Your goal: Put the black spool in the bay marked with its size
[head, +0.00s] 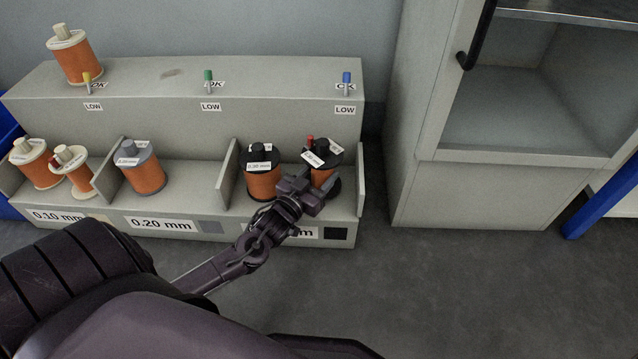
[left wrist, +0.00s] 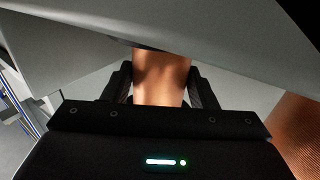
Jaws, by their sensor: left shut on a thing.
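A spool with black flanges and copper winding (head: 323,178) is in the rightmost bay, with a white tag and a small red piece at its top. My left gripper (head: 308,190) is shut on it from the front. In the left wrist view the copper winding (left wrist: 160,80) sits between the two fingers. I cannot tell whether its base touches the bay floor. A second black spool (head: 263,182), tagged 0.30 mm, stands beside it to the left in the same bay. That bay's front label (head: 308,233) is mostly hidden by my arm; a black square (head: 336,233) is beside it. My right gripper is not in view.
The grey rack (head: 200,130) has dividers and bays labelled 0.10 mm and 0.20 mm. A grey spool (head: 143,175) stands in the middle bay, two cream spools (head: 38,172) in the left bay, another cream spool (head: 75,60) on top. A cabinet (head: 500,170) stands at right.

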